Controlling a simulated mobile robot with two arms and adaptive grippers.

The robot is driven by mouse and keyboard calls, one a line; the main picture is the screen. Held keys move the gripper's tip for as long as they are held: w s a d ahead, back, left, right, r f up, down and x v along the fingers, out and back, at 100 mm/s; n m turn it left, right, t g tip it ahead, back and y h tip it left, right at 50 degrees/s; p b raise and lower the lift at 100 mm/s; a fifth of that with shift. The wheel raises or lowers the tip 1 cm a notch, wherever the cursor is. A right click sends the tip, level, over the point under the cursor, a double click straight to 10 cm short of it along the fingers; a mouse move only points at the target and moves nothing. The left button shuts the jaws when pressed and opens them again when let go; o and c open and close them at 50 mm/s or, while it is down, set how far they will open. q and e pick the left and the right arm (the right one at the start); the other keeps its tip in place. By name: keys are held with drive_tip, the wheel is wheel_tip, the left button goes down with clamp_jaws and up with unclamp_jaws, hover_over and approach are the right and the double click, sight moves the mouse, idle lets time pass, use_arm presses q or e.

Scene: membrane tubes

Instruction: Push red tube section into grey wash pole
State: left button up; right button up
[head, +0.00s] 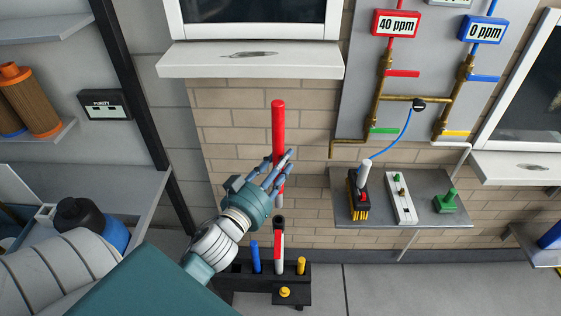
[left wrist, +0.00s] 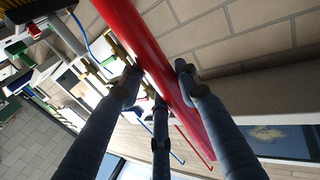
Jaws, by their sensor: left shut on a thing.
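A long red tube section (head: 278,128) stands nearly upright in front of the brick wall. My left gripper (head: 279,172) is shut on its lower part. In the left wrist view the red tube (left wrist: 150,60) runs between the fingers. A paler tip shows below the fingers in the head view. A short light grey pole (head: 364,171), which looks like the wash pole, rises from a black and red brush head with yellow bristles (head: 358,207) on the small shelf. It is right of the held tube and apart from it. My right gripper is not in view.
A black rack (head: 245,284) on the floor holds blue, red-and-white and yellow pieces. The wall shelf (head: 425,209) also bears a white strip (head: 400,197) and a green fitting (head: 446,201). A blue hose (head: 395,140) and brass pipes are above it. A window sill (head: 250,61) overhangs behind.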

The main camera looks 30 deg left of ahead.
use_arm(q)
drive_tip(key=shift+s+f+b, duration=0.15)
drive_tip(key=shift+f+b, duration=0.35)
drive_tip(key=shift+f, duration=0.2)
drive_tip(key=b, duration=0.3)
hover_over(279, 199)
drive_tip(key=shift+w+f, duration=0.15)
drive_tip(key=shift+f, duration=0.9)
drive_tip(key=shift+w+f, duration=0.1)
drive_tip(key=shift+f, duration=0.9)
drive_tip(key=shift+p, duration=0.65)
drive_tip(key=shift+f+b, duration=2.85)
drive_tip(key=shift+f, duration=1.2)
drive_tip(key=o, duration=1.3)
drive_tip(key=shift+s+f, duration=0.1)
drive_tip(key=shift+s, duration=0.25)
drive_tip(key=s+d, duration=0.1)
drive_tip(key=s, duration=1)
drive_tip(key=shift+s, duration=0.15)
